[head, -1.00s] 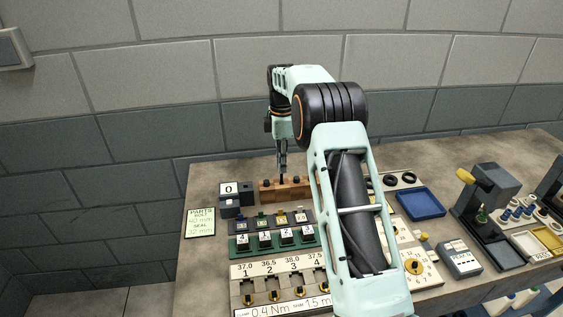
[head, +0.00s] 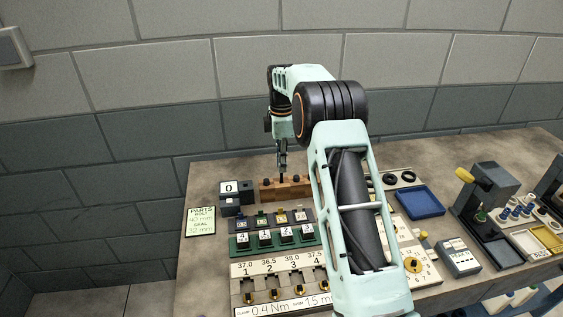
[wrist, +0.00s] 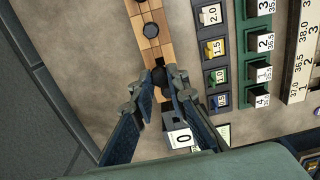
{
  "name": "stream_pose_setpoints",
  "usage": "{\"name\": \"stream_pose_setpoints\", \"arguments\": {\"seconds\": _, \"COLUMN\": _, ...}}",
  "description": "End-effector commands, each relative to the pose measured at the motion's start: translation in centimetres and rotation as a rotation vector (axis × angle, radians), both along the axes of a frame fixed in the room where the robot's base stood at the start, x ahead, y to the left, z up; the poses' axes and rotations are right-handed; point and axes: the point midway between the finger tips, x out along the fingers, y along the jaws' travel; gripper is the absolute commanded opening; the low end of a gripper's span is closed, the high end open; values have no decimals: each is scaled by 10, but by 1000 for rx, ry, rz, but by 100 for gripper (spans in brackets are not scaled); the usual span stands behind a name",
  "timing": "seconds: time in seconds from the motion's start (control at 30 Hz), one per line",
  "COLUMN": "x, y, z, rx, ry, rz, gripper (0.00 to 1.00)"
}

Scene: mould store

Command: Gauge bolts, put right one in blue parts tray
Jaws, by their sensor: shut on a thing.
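A wooden block (head: 300,188) stands at the back of the bench and holds several dark-headed bolts. It also shows in the wrist view (wrist: 156,52), with one bolt head (wrist: 150,30) clear of my fingers. My gripper (head: 283,175) points down at the block. In the wrist view, my gripper (wrist: 160,88) is shut on a dark bolt (wrist: 159,74) at the block's near end. The bolt's shank is hidden, and I cannot tell whether it is lifted. The blue parts tray (head: 420,203) lies right of my arm and looks empty.
A dark device with a white "0" plate (head: 229,188) stands left of the block. A parts card (head: 201,222) lists bolt and seal lengths. Numbered racks (head: 275,240) and a slotted panel (head: 275,268) fill the front. A press (head: 490,195) stands right of the tray.

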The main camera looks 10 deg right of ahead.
Motion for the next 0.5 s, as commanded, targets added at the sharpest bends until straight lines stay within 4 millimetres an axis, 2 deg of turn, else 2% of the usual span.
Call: {"name": "stream_pose_setpoints", "arguments": {"seconds": 0.5, "x": 0, "y": 0, "z": -6, "rx": 0, "ry": 0, "rz": 0, "gripper": 0}}
